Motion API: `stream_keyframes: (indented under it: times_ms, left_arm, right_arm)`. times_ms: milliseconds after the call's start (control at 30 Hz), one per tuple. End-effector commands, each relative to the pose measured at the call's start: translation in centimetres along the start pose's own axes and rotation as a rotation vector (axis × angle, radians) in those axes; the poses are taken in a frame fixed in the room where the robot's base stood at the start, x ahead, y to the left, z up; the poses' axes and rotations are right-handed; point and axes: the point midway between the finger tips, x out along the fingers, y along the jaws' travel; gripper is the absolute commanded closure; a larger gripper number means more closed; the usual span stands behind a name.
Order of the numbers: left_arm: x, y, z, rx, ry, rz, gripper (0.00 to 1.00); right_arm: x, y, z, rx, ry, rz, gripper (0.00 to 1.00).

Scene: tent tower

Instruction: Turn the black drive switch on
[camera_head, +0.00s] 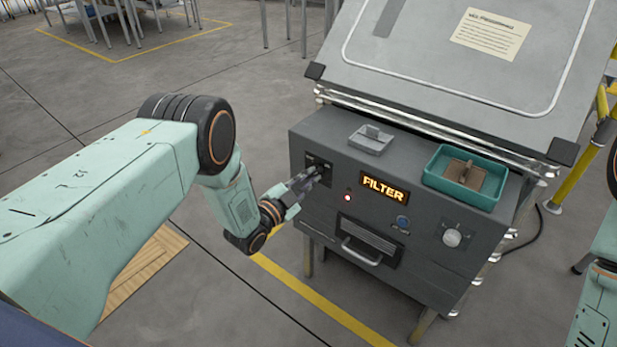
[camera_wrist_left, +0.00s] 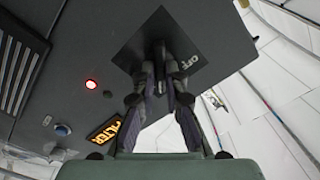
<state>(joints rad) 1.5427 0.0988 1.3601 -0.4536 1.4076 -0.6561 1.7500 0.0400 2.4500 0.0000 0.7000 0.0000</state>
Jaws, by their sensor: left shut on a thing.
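The black drive switch sits on a black plate (camera_head: 311,160) at the upper left of the grey cabinet front. In the left wrist view the black plate (camera_wrist_left: 215,40) carries a white "OFF" label beside the fingers. My left gripper (camera_head: 313,178) reaches it from the left; in the left wrist view my left gripper (camera_wrist_left: 165,75) is shut on the switch's dark lever, which the fingers mostly hide. I cannot tell the lever's exact position. The right gripper is out of view.
A lit orange "FILTER" display (camera_head: 384,190) and a glowing red lamp (camera_head: 347,198) are right of the switch. Below are a drawer handle (camera_head: 361,252), a blue button (camera_head: 403,222) and a pale knob (camera_head: 452,238). A teal tray (camera_head: 436,168) stands on top.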

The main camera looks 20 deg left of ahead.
Motion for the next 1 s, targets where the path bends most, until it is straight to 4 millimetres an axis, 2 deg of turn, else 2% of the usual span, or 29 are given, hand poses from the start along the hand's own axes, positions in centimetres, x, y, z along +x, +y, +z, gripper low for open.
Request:
stream_keyframes:
  times_ms: [667, 700, 967, 1000]
  left_arm:
    - [-0.08, 0.1, 0.11, 0.063, -0.003, 0.001, 1.0]
    - [-0.08, 0.09, 0.11, 0.063, -0.003, 0.001, 0.88]
    - [-0.04, 0.05, 0.06, 0.062, -0.001, 0.001, 0.66]
    - [-0.04, 0.05, 0.05, 0.062, -0.001, 0.0, 0.66]
  right_arm:
    - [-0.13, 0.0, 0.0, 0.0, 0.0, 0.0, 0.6]
    - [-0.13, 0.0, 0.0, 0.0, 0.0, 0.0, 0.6]
    - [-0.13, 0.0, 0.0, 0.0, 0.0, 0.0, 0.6]
    - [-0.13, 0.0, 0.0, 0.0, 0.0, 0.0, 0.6]
